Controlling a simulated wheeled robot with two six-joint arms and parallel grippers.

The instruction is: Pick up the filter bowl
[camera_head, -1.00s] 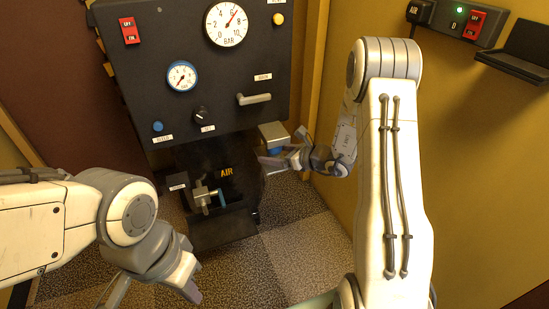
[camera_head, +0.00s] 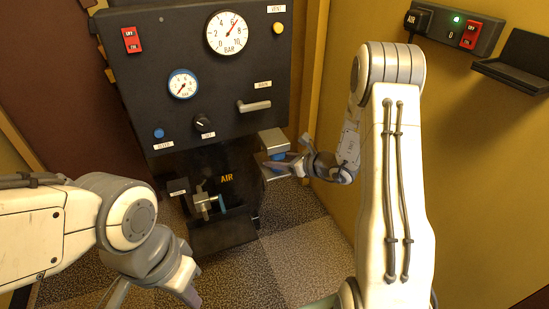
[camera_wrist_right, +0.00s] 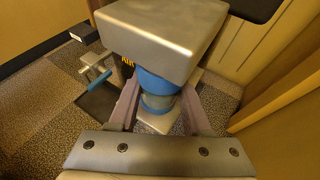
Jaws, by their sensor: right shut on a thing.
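The filter has a grey metal head block (camera_wrist_right: 165,38) with a blue ring and a filter bowl (camera_wrist_right: 158,104) below it. In the head view the block (camera_head: 272,140) juts from the right side of the dark panel, with a bit of blue under it. My right gripper (camera_wrist_right: 160,108) is shut on the filter bowl, one finger on each side, just under the block. In the head view the right gripper (camera_head: 272,166) partly hides the bowl. My left gripper (camera_head: 152,298) is open and empty at the lower left, far from the filter.
The dark panel (camera_head: 225,85) carries gauges, a knob and a lever handle (camera_head: 254,106). Below it a metal valve fitting (camera_head: 206,203) stands by a dark box. A wall switch box (camera_head: 455,30) and a black shelf (camera_head: 512,68) are at the right. Carpet floor is clear in front.

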